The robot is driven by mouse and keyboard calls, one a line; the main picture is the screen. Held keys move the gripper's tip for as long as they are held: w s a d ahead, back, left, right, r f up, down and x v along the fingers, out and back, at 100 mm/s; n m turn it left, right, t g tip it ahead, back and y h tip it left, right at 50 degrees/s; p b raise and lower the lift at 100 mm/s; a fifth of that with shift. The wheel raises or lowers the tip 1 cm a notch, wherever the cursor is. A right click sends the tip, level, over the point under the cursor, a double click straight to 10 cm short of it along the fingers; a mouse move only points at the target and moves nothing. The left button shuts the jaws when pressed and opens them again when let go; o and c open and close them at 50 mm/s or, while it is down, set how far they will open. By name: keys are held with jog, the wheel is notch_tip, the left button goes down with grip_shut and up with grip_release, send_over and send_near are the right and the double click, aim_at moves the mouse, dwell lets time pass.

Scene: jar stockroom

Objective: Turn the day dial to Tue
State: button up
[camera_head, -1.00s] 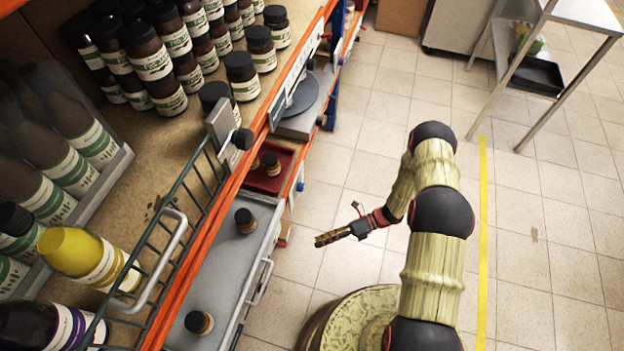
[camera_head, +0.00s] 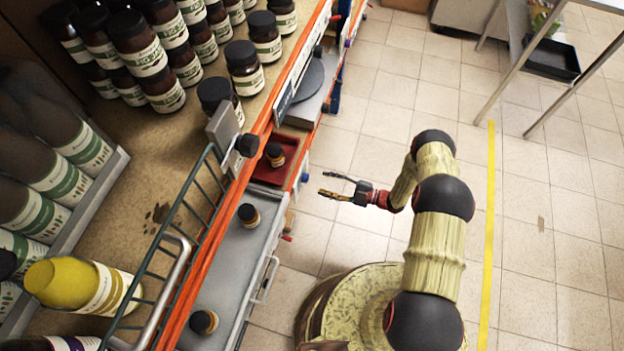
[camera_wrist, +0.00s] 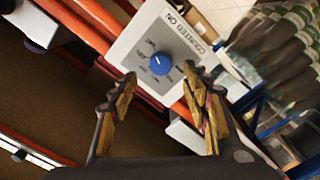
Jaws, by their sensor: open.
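The day dial is a blue round knob (camera_wrist: 160,64) on a white plate (camera_wrist: 128,50) lettered "COUNTED ON", seen in the wrist view. Small labels sit around the knob, but I cannot read them or the pointed setting for sure. My gripper (camera_wrist: 160,78) is open, one finger on each side of the knob in the picture, and seems short of it. In the head view my gripper (camera_head: 324,183) is apart from the shelf front, with its fingers spread towards it. A small blue spot (camera_head: 305,177) on that front may be the knob seen edge-on.
Orange shelf beams (camera_head: 196,265) run beside the arm. A grey tray (camera_head: 232,262) with small jars and a red tray (camera_head: 276,170) lie at the shelf front. Dark jars (camera_head: 244,68) fill the upper shelf.

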aim_at(305, 178)
jog(key=b+x, duration=0.1)
jog(key=x, duration=0.5)
jog(key=shift+a+b, duration=0.25)
jog(key=shift+b, duration=0.05)
jog(key=shift+c, duration=0.9)
jog(key=c, duration=1)
